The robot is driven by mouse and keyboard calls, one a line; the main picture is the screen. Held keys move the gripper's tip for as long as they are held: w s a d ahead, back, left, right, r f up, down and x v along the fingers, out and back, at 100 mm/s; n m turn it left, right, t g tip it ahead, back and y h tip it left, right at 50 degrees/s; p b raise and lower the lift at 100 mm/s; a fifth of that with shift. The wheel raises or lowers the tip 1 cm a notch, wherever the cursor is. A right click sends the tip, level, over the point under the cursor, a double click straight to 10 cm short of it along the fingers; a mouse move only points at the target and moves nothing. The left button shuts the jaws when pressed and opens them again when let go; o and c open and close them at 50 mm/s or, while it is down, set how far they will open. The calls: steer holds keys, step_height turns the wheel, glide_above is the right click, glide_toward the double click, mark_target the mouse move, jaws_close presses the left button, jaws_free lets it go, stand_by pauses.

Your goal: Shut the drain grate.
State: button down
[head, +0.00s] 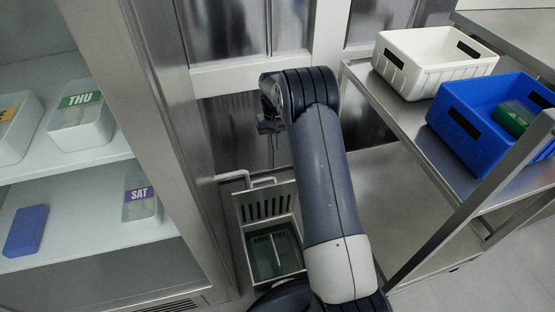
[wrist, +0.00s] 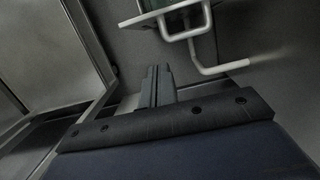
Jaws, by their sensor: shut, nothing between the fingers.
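The drain grate (head: 267,204) is a pale slotted panel, low on the floor in the head view. It stands tilted up at the back of an open drain basin (head: 242,262) with a dark greenish inside. A pale bar handle (head: 262,182) shows at the grate's top edge. In the wrist view a pale looped bar (wrist: 190,33) shows at the top, just beyond the fingers. My gripper (wrist: 155,72) is shut and empty, apart from the bar. In the head view my gripper (head: 270,128) hangs above and behind the grate, partly hidden by my arm.
A pale pipe (head: 233,176) runs beside the grate, close to a steel cabinet frame (head: 175,110) on the left. A steel cart (head: 410,110) with a white bin (head: 430,80) and a blue bin (head: 475,140) stands on the right. Shelves with labelled boxes are at the left.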

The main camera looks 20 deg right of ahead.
steer(key=s+f+b, duration=0.3)
steer(key=s+f, duration=0.1)
steer(key=f, duration=0.6)
steer(key=shift+s+f+b, duration=0.35)
stand_by(0.3)
